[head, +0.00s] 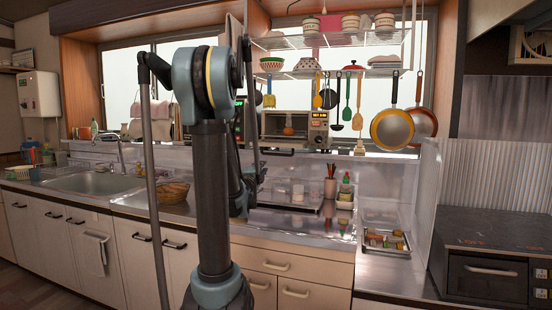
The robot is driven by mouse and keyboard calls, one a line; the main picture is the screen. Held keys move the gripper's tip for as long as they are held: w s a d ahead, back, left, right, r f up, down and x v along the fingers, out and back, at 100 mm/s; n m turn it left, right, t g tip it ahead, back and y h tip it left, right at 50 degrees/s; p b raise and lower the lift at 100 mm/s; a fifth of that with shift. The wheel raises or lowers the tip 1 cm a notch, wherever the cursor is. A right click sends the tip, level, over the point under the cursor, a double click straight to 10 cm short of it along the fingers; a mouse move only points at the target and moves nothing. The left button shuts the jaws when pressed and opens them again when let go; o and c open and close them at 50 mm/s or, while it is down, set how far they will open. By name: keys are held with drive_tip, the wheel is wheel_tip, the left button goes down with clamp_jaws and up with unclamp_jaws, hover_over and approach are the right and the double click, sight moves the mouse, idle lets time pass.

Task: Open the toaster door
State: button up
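The toaster (318,130) is a pale box oven on the raised ledge before the window, right of my arm. Its control panel with a lit display is on its right side. A round orange-brown thing (288,131) shows in its front opening. A dark bar handle (278,151) sits low at the toaster's front, below the opening; I cannot tell for sure how far the door is lowered. My arm stands in the middle of the view, and its dark far part is left of the toaster. My gripper's fingers cannot be made out behind my arm links, nor whether they touch anything.
Utensils and pans (392,128) hang right of the toaster, under a wire shelf (330,41) with bowls. Below are a steel counter (300,222), a utensil cup (330,188) and a tray (386,241). A wicker basket (172,194) and sink (95,183) are at left.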

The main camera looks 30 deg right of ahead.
sight(277, 155)
drive_tip(key=shift+m+g+h, duration=0.3)
drive_tip(key=shift+m+h, duration=0.1)
drive_tip(key=shift+m, duration=0.3)
drive_tip(key=x, duration=0.6)
drive_tip(key=s+d+x, duration=0.1)
drive_tip(key=x, duration=1.1)
drive_tip(key=shift+s+d, duration=0.2)
drive_tip(key=shift+d, duration=0.05)
clamp_jaws()
